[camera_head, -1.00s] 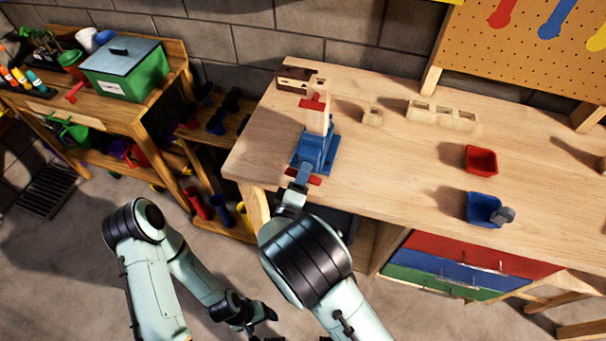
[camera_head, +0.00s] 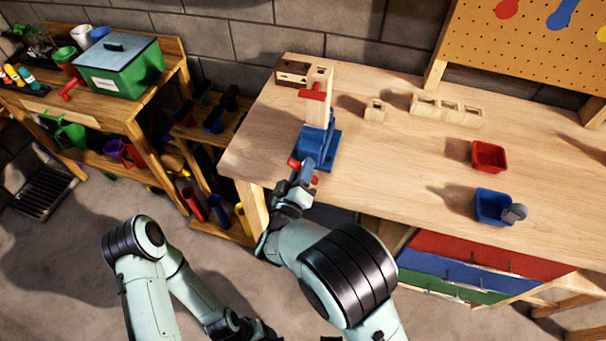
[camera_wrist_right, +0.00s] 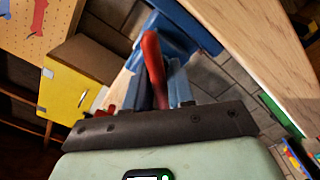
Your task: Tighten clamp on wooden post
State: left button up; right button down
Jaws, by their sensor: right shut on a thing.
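The blue clamp (camera_head: 327,150) sits at the front left edge of the wooden workbench. The wooden post (camera_head: 319,108) stands upright at the clamp, with a red piece (camera_head: 313,93) across its upper part. My right gripper (camera_head: 300,173) is shut on the clamp's red handle (camera_head: 293,162), whose ends stick out on both sides, tilted. In the right wrist view the red handle (camera_wrist_right: 153,62) runs between the fingers, with the blue clamp (camera_wrist_right: 188,25) beyond. My left gripper (camera_head: 262,331) hangs low by the bottom edge, far from the clamp; its jaws are unclear.
Light wooden blocks (camera_head: 375,111), a red bin (camera_head: 489,155) and a blue bin (camera_head: 490,206) stand to the right on the workbench (camera_head: 405,165). Coloured drawers (camera_head: 470,268) are below. A shelf with a green box (camera_head: 124,70) is left.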

jog(key=m+b, duration=0.2)
jog(key=m, duration=0.1)
jog(key=m+b, duration=0.1)
jog(key=shift+f+m, duration=0.25)
jog(key=shift+m, duration=0.05)
jog(key=shift+a+r+m+b, duration=0.1)
jog(key=shift+m+b, duration=0.95)
jog(key=shift+m, duration=0.35)
pick_arm(q)
notch_tip(320, 180, down, 6)
jog(key=s, duration=0.2)
jog(key=shift+r, duration=0.15)
pick_arm(e)
jog(key=shift+s, duration=0.1)
jog(key=c, duration=1.1)
grip_release()
jog(key=shift+c, duration=0.2)
jog(key=shift+s+r, duration=0.1)
pick_arm(q)
jog(key=shift+w+f, duration=0.1)
jog(key=shift+f, duration=0.1)
pick_arm(e)
jog(key=v, duration=1.3)
jog(key=shift+s, duration=0.2)
